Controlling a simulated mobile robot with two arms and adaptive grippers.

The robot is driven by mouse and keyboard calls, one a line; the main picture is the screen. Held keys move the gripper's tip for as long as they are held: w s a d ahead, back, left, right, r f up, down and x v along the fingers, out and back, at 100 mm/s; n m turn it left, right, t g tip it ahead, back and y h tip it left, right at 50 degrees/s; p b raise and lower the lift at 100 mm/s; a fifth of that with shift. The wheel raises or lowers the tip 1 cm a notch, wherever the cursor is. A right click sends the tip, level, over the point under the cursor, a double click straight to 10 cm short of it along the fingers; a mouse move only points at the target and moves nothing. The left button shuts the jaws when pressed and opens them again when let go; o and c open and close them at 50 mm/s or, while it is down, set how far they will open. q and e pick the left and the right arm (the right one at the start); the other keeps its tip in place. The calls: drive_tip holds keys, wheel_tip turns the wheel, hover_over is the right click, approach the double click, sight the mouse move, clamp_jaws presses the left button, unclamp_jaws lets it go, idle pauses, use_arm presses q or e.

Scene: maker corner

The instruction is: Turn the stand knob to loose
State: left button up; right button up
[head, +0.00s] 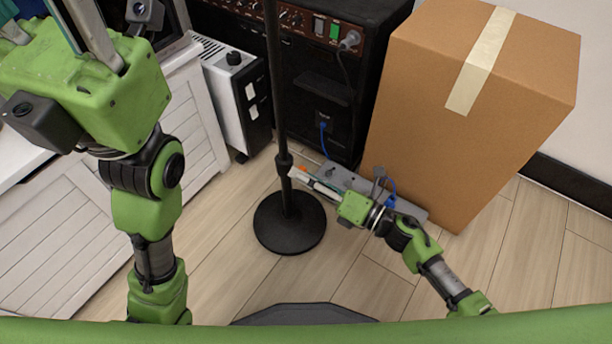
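The black stand (276,90) is upright, its round base (290,232) flat on the floor. A thicker black collar (284,160) sits low on its pole; I cannot make out a separate knob or its setting. My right gripper (296,175) reaches in from the right, its fingertips beside the pole just below the collar. Whether they touch the stand, or how far apart they are, I cannot tell. A small orange spot (303,168) shows just behind the fingertips. My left gripper (45,22) is raised at the top left, fingers spread, tips cut off by the frame edge.
A large cardboard box (480,110) stands close to my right arm. A grey pedal-like unit (345,180) with blue cables lies behind the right gripper. A black amplifier (335,85), a white heater (228,95) and a white cabinet (60,225) surround the stand. The floor in front is clear.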

drive_tip(key=v, duration=1.2)
idle(0.3)
